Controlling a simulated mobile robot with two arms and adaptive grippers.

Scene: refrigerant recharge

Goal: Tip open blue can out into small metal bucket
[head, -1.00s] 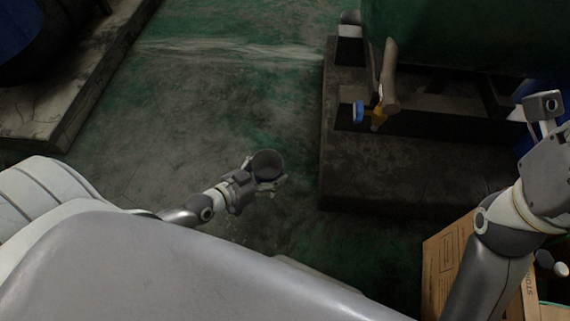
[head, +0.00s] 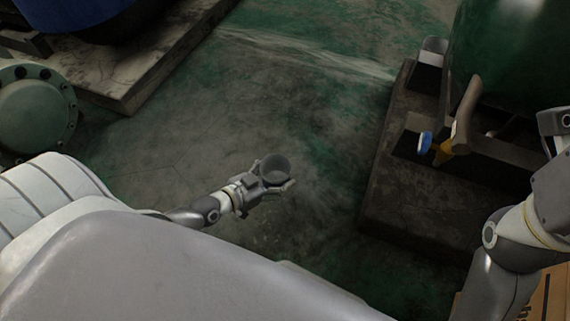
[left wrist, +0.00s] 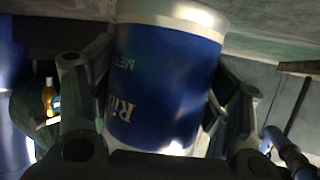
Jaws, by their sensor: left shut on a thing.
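The blue can (left wrist: 165,80) fills the middle of the left wrist view, with its lettering upside down there. In the head view its open round mouth (head: 271,172) faces up, and the can looks roughly upright. My left gripper (head: 273,186) is shut around the can and holds it above the floor. Its fingers show on both sides of the can in the left wrist view. A small grey metal-looking piece (head: 433,50) by the green tank may be the bucket; I cannot tell. My right arm comes in at the right edge, with its fingers out of view.
A green tank (head: 510,50) stands on a dark plinth (head: 400,205) at right, with a blue-handled valve (head: 425,142). A cardboard box (head: 548,298) is at lower right. A green flanged pipe (head: 35,110) is at left, below a concrete ledge (head: 130,85). The middle floor is clear.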

